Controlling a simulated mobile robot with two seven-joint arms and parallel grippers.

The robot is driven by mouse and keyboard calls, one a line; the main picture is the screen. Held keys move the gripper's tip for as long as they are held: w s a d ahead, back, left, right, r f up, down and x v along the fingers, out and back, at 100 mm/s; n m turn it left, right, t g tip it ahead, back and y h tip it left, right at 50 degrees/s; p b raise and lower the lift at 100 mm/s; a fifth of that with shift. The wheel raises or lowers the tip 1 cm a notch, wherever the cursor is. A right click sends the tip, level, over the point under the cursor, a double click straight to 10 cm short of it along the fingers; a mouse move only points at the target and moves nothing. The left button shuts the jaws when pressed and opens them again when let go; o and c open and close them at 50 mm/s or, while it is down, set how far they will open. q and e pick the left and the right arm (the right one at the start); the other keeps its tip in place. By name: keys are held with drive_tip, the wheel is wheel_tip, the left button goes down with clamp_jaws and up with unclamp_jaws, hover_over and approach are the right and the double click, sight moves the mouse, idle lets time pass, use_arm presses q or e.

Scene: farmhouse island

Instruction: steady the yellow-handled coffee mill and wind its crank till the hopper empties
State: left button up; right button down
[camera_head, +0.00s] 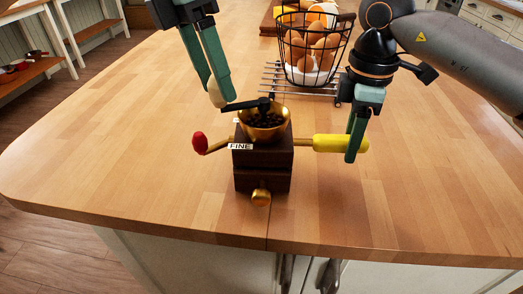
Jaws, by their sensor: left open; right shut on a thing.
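The coffee mill (262,170) stands upright on the wooden island top, with a dark wooden body and a "FINE" label. Its brass hopper (280,128) holds dark beans. A yellow handle (330,143) sticks out to the right, and my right gripper (356,142) is shut on it. A black crank arm (243,105) runs left from above the hopper to a cream knob (216,95). My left gripper (217,92) is open, its fingertips at the cream knob; whether they touch it I cannot tell. A red knob (199,142) on a brass arm sticks out left.
A wire basket of eggs (314,53) stands behind the mill on a metal rack (273,78). A small brass knob (261,197) is on the mill's front, near the island's front edge. The worktop (120,130) is clear at left and right.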

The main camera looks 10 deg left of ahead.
use_arm(q)
drive_tip(key=shift+x, duration=0.8)
clamp_jaws()
